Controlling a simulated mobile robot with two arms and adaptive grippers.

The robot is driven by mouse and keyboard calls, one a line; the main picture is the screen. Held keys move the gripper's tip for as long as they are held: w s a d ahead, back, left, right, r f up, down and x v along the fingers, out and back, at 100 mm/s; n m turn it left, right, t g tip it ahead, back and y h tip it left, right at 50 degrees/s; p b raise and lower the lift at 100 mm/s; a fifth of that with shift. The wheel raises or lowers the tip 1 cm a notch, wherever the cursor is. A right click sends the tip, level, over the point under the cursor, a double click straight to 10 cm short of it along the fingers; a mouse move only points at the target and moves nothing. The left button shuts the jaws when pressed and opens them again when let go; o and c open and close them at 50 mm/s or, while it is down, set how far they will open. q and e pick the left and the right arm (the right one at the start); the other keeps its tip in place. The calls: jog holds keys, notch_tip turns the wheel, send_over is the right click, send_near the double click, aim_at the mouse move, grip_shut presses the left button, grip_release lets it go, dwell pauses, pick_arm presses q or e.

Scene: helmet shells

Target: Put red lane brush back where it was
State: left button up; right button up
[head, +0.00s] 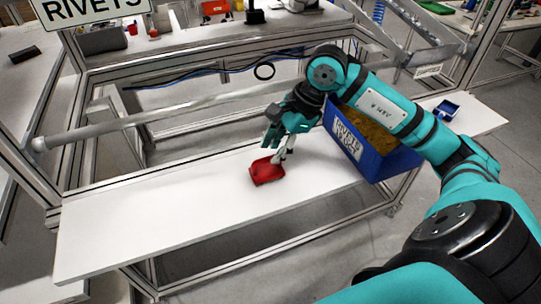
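A red object (267,170), which I take to be the red lane brush, lies on the white bench top (160,215). It looks like a shallow red block, and its bristles cannot be made out. My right gripper (279,148) comes in from the right, pointing down, with its fingers just above and behind the red object's right end. A pale finger part reaches down close to that end. Whether it touches or grips the red object cannot be told. My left gripper is not in view.
A blue bin (371,160) with a white label and brown contents stands right of the gripper, partly behind my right arm. A small blue tray (446,109) is further right. The bench's left part is clear. A metal frame rail (170,122) runs behind it.

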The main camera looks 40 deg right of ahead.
jog(key=v, duration=0.9)
jog(key=shift+b, duration=0.4)
